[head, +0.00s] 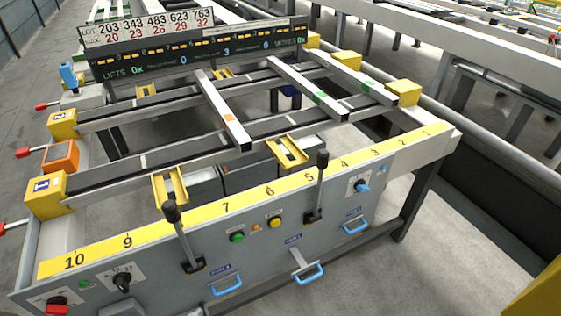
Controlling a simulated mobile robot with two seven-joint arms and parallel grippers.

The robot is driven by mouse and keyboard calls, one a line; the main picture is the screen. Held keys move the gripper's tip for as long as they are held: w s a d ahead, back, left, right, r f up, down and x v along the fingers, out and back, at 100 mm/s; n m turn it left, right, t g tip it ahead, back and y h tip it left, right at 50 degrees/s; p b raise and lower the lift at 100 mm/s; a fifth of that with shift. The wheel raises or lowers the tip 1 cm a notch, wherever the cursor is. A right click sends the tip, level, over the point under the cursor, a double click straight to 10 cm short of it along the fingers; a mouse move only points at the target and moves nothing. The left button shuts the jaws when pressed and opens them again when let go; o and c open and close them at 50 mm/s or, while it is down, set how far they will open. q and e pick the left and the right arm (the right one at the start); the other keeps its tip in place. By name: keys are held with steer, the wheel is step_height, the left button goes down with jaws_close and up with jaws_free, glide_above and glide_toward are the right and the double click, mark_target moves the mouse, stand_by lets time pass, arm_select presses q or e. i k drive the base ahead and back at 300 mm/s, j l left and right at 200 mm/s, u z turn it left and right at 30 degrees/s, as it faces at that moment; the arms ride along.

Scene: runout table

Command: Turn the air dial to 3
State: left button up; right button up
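Two rotary dials show on the grey front panel (265,232) of the runout table. One is a blue knob (362,187) on a white plate at the right end. The other is a black knob (122,282) on a white plate at the left end. The labels are too small to read, so I cannot tell which is the air dial or what number either points to. Neither of my grippers can be made out in the head view.
Two black levers (171,212) (322,158) stick up from the panel. Green (237,237) and yellow (274,222) buttons sit between them. Several blue handles (308,272) hang low on the front. A red switch (57,306) is at the far left. Concrete floor (450,260) is clear at right.

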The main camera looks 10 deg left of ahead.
mark_target(360, 185)
steer(key=l+z, duration=0.5)
steer(key=z, duration=0.2)
steer(key=l+z, duration=0.35)
steer(key=i+j, duration=0.05)
steer(key=j, duration=0.05)
